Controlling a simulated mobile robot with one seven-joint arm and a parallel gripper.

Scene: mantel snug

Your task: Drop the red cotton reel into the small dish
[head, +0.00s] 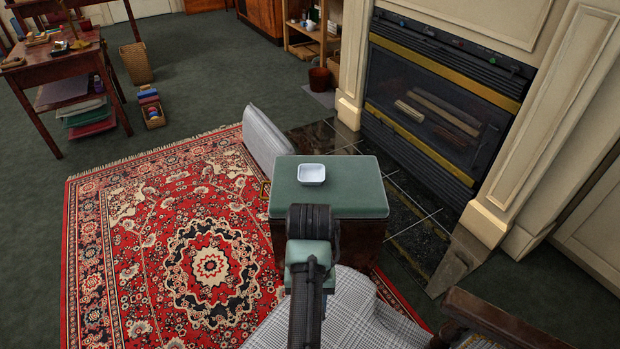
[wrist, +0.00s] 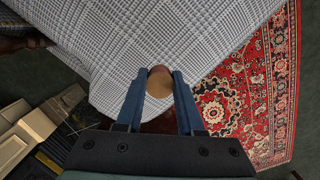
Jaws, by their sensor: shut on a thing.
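The small dish (head: 312,174) is white, squarish and looks empty. It sits near the back left of a green-topped box-like table (head: 352,187) in the head view. In the wrist view my gripper (wrist: 160,75) is shut, its two blue fingers on either side of a round, tan-brown thing with a reddish top edge. This looks like the end of the cotton reel (wrist: 159,84); its red side is mostly hidden. In the head view my arm hides the gripper and reel. The dish is not visible in the wrist view.
A checked grey-and-white armchair (head: 350,305) stands in front of the table and fills much of the wrist view. A fireplace (head: 435,105) is to the right. A grey upright panel (head: 266,138) stands behind the table's left side. A patterned red rug (head: 190,235) lies to the left.

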